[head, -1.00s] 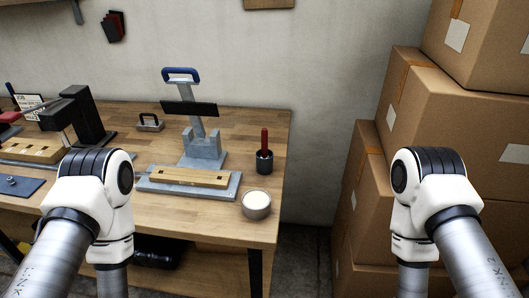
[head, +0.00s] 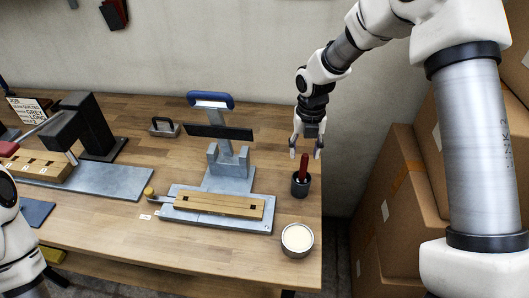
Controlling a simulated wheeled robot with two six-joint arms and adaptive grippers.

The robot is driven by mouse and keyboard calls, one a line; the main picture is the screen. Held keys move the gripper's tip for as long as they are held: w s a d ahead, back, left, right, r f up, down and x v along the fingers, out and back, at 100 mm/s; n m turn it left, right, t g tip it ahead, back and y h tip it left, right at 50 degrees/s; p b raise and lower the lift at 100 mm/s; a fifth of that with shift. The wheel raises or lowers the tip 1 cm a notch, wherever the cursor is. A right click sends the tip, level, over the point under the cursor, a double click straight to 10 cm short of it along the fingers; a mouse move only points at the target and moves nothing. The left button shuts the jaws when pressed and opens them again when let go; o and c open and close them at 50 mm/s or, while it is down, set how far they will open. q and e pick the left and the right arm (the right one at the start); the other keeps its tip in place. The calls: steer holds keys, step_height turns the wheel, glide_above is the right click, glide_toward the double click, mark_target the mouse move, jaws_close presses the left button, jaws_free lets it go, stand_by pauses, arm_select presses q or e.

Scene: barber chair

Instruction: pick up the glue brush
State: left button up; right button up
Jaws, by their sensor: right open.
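The glue brush, seen by its red handle (head: 304,168), stands upright in a dark cup (head: 300,185) near the table's right edge. Its lower end is hidden in the cup. My right gripper (head: 305,153) points down with its two fingers open, one on each side of the handle's top in the picture. It looks empty. I cannot tell whether the fingers are level with the handle or behind it. My left gripper is out of view; only part of my left arm shows at the left edge.
A round tin of cream-coloured stuff (head: 298,238) stands in front of the cup. Left of it, a wooden bar (head: 215,204) lies on a grey plate, with a blue-handled press (head: 225,150) behind. Cardboard boxes (head: 400,205) are stacked right of the table.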

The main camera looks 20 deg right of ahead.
mark_target(303, 166)
steer(key=shift+w+r+n, duration=0.1)
steer(key=shift+w+n, duration=0.15)
steer(key=shift+n, duration=0.05)
steer(key=f+p, duration=0.1)
steer(key=f, duration=0.2)
steer(key=s+f+p, duration=0.1)
steer(key=shift+d+f+p, duration=0.15)
steer(key=shift+d+p, duration=0.1)
steer(key=shift+p, duration=0.05)
steer(key=f, duration=0.3)
steer(key=shift+w+f, duration=0.1)
steer(key=shift+w, duration=0.3)
steer(key=shift+s, duration=0.2)
steer(key=c, duration=0.3)
jaws_close()
